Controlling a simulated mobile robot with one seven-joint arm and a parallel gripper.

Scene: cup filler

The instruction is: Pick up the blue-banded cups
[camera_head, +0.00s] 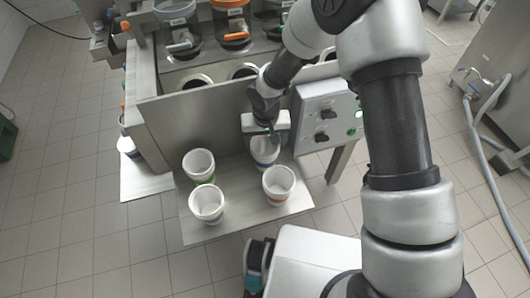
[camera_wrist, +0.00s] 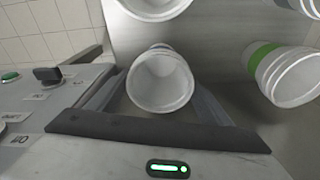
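A white cup with a blue band (camera_head: 264,152) is at the back right of the steel tray (camera_head: 240,222), below my gripper (camera_head: 266,138). In the wrist view this cup (camera_wrist: 160,82) sits between the two fingers of my gripper (camera_wrist: 158,95), its open mouth facing the camera. The fingers flank it closely; I cannot tell whether they press on it. A second blue-banded cup (camera_head: 206,204) stands upright at the front left of the tray, clear of my gripper. Another cup (camera_head: 124,122) with some blue is partly visible at the far left, beside the machine.
A green-banded cup (camera_head: 198,164) stands behind the front-left cup; an orange-banded cup (camera_head: 278,186) stands at the right. The machine's steel wall (camera_head: 200,122) rises behind the tray, with a knob panel (camera_head: 328,115) at the right. The tray's middle is bare.

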